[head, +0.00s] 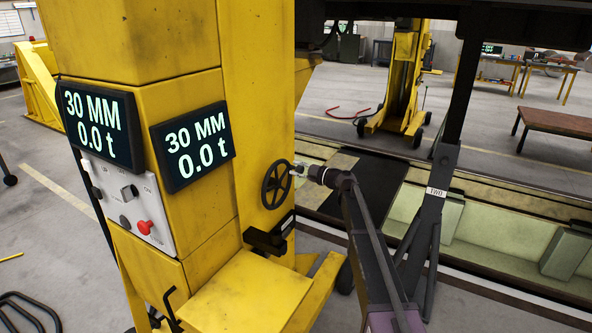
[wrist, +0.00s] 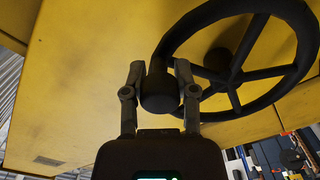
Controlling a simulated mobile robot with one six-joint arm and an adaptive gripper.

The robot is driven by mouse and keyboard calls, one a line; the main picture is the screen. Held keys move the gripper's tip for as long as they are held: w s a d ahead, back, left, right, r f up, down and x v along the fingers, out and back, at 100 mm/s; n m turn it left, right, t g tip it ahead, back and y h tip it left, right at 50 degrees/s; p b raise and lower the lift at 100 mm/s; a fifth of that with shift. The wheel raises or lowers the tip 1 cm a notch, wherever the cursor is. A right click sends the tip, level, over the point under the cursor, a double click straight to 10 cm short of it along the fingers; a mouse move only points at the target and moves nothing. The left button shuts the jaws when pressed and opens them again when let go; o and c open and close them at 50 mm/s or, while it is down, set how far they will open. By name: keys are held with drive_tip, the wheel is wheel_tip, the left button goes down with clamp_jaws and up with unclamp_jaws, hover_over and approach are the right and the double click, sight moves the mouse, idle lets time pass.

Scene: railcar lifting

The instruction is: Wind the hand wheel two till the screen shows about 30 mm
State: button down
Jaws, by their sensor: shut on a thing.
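The black spoked hand wheel (head: 277,185) is mounted on the side of the yellow lifting column (head: 262,90). It also shows large in the wrist view (wrist: 237,75). My gripper (head: 301,170) is at the right side of the wheel. In the wrist view its two fingers (wrist: 160,88) are shut on the wheel's dark knob (wrist: 159,92), one on each side. Two black screens, the left (head: 102,127) and the right (head: 193,146), both read 30 MM and 0.0 t.
A grey control panel (head: 128,203) with a red button is below the screens. A black support stand marked TWO (head: 428,215) stands right of my arm. Another yellow column (head: 404,75) stands farther back. A dark bracket (head: 270,237) sits below the wheel.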

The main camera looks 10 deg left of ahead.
drive_tip(key=shift+d, duration=0.15)
drive_tip(key=shift+c, duration=2)
unclamp_jaws()
drive_tip(key=shift+s, duration=0.1)
drive_tip(key=v, duration=1.1)
drive_tip(key=shift+d, duration=0.35)
drive_tip(key=shift+s, duration=0.25)
